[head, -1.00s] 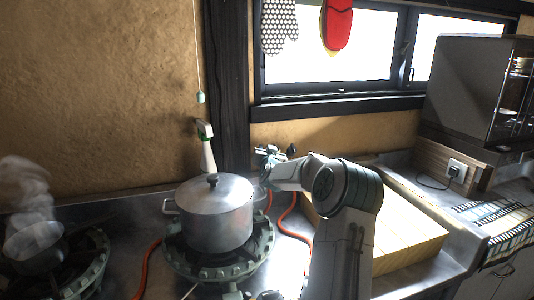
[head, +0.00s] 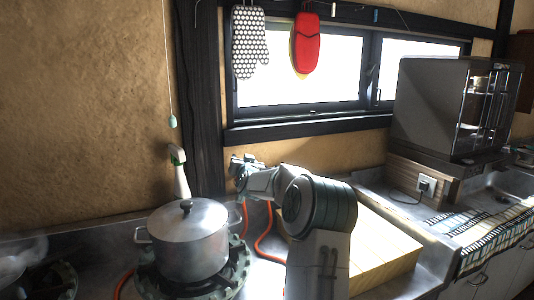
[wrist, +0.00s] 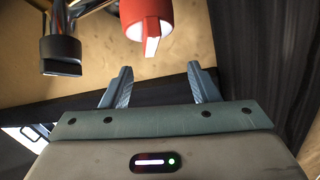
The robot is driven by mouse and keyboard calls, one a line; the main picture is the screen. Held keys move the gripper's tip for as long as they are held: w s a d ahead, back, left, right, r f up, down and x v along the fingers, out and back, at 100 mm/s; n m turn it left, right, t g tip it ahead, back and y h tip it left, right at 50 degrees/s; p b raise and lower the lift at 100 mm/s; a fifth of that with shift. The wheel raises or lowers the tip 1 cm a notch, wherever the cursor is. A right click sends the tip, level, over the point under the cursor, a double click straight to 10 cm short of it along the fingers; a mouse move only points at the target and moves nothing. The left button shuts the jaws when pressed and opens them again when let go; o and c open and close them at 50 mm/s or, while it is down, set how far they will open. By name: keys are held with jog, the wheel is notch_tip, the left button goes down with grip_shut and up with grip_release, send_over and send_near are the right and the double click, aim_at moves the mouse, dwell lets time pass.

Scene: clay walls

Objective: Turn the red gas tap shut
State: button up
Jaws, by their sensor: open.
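The red gas tap (wrist: 146,15) is at the top middle of the wrist view. It is a red round body with a pale, flat lever (wrist: 152,47) pointing down in the picture, towards my gripper (wrist: 160,69). The two fingers are apart with nothing between them, and the tap is just beyond their tips, with a visible gap. In the head view my gripper (head: 241,168) is by the wall below the window. I cannot make out the red tap there.
A dark fitting (wrist: 61,52) is left of the tap. Orange hoses (head: 266,238) run below my arm. A wooden board (head: 385,255) lies to the right.

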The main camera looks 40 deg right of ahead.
jog(key=s+d+r, duration=0.5)
jog(key=s, duration=0.3)
jog(key=shift+s+d+r+b, duration=0.25)
jog(key=shift+d+r+b, duration=0.1)
jog(key=shift+d+b, duration=0.05)
jog(key=shift+a, duration=0.1)
jog(key=s+a+f+n+t+y+b, duration=0.25)
jog(key=s+a+f+n, duration=0.3)
jog(key=a+f, duration=0.55)
jog(key=shift+g+y, duration=0.25)
jog(key=shift+g, duration=0.2)
jog(key=x, duration=1.3)
jog(key=shift+f, duration=0.15)
jog(key=shift+s, duration=0.1)
jog(key=shift+m+b, duration=0.25)
jog(key=shift+b, duration=0.1)
jog(key=c, duration=1)
